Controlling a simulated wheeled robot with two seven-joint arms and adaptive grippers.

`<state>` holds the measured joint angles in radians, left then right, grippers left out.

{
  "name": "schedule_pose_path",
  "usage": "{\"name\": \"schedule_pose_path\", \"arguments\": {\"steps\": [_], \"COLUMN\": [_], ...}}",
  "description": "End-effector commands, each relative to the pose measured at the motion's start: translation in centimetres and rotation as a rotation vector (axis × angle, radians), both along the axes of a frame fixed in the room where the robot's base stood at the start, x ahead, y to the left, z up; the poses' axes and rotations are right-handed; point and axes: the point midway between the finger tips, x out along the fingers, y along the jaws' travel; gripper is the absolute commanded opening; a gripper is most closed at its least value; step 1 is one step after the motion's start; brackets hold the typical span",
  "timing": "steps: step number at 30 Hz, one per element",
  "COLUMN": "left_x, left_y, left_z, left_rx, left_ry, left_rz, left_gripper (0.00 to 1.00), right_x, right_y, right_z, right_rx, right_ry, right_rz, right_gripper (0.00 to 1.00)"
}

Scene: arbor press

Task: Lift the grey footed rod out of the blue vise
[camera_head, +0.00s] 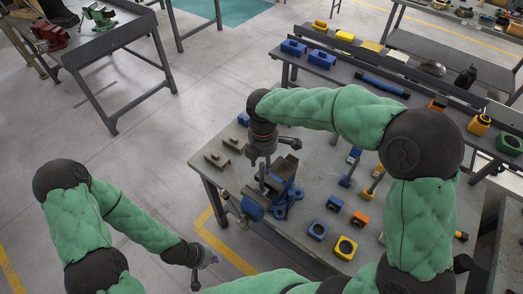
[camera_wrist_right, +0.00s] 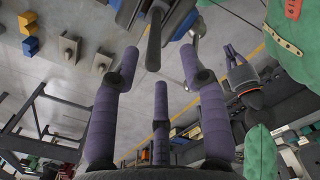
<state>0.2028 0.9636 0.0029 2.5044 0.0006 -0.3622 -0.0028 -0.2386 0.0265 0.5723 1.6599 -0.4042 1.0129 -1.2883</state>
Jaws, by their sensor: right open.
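The blue vise (camera_head: 281,193) stands at the near left corner of the grey workbench, and part of it shows at the top of the right wrist view (camera_wrist_right: 181,25). The grey footed rod (camera_head: 262,176) stands up from the vise; its foot is hidden. In the right wrist view the rod (camera_wrist_right: 154,42) reaches between the spread fingers, with clear gaps on both sides. My right gripper (camera_head: 272,155) is open, just above the vise and around the rod's upper end. My left gripper (camera_head: 203,259) hangs off the bench at lower left; its fingers are too small to read.
Grey blocks (camera_head: 217,158) lie left of the vise. Blue and yellow square pieces (camera_head: 346,248) and upright tools (camera_head: 350,168) lie to its right. A second bench (camera_head: 390,90) with parts stands behind.

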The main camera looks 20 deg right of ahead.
Motion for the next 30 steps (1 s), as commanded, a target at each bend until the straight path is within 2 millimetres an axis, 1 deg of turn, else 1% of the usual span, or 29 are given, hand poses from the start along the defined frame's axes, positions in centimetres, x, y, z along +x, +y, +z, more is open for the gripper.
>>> {"name": "schedule_pose_path", "arguments": {"steps": [1,6,12,18,26,27,29,30], "left_x": [0.1,0.1,0.1,0.1,0.1,0.1,0.1,0.1], "left_y": [0.0,0.0,0.0,0.0,0.0,0.0,0.0,0.0], "left_z": [0.1,0.2,0.3,0.4,0.4,0.4,0.4,0.4], "left_rx": [0.000,0.000,0.000,0.000,0.000,0.000,0.000,0.000], "left_ry": [-0.002,-0.002,-0.001,-0.002,-0.002,-0.002,-0.002,-0.002], "left_rz": [0.001,0.001,0.000,0.001,0.001,0.001,0.001,0.001], "left_gripper": [0.00,0.00,0.00,0.00,0.00,0.00,0.00,0.00], "right_x": [0.0,0.0,0.0,0.0,0.0,0.0,0.0,0.0], "right_y": [0.0,0.0,0.0,0.0,0.0,0.0,0.0,0.0], "right_z": [-1.0,-3.8,-6.2,-7.3,-7.4,-7.4,-7.4,-7.4], "right_rx": [-0.001,-0.001,0.001,0.001,0.001,0.001,0.001,0.001], "right_ry": [0.004,0.004,0.002,0.000,-0.001,-0.001,-0.001,-0.001], "right_rz": [0.000,0.000,-0.002,-0.001,-0.001,-0.001,-0.001,-0.001], "right_gripper": [0.44,0.44,0.44,0.44,0.44,0.41,0.24,0.13]}}
